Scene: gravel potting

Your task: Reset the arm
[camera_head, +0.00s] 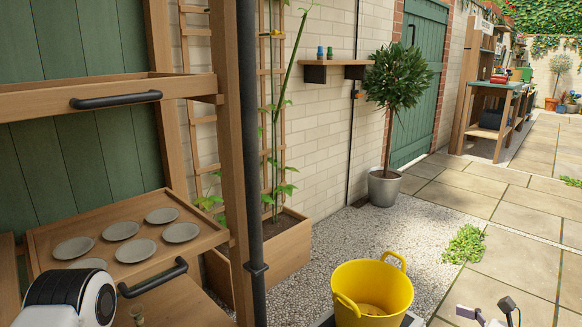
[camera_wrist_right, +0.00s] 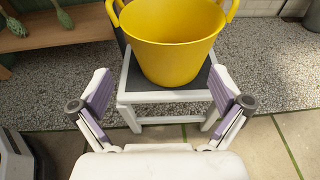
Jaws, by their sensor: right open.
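My right gripper (camera_wrist_right: 161,92) is open and empty in the right wrist view, with its two fingers spread wide. Its fingertips also show at the bottom right edge of the head view (camera_head: 488,311). A yellow two-handled tub (camera_wrist_right: 172,45) stands ahead of it on a white-framed stool with a dark top (camera_wrist_right: 165,97). The fingers are apart from the tub. In the head view the tub (camera_head: 380,292) holds a little tan material at its bottom. Part of my left arm (camera_head: 70,298) shows at the lower left; its gripper fingers are out of view.
A wooden rack at left has a pull-out tray (camera_head: 55,233) with several round grey saucers (camera_head: 120,231). A black post (camera_head: 250,150) stands beside it. A potted tree (camera_head: 384,187) stands by the wall. Gravel and paving (camera_head: 500,262) are open at right.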

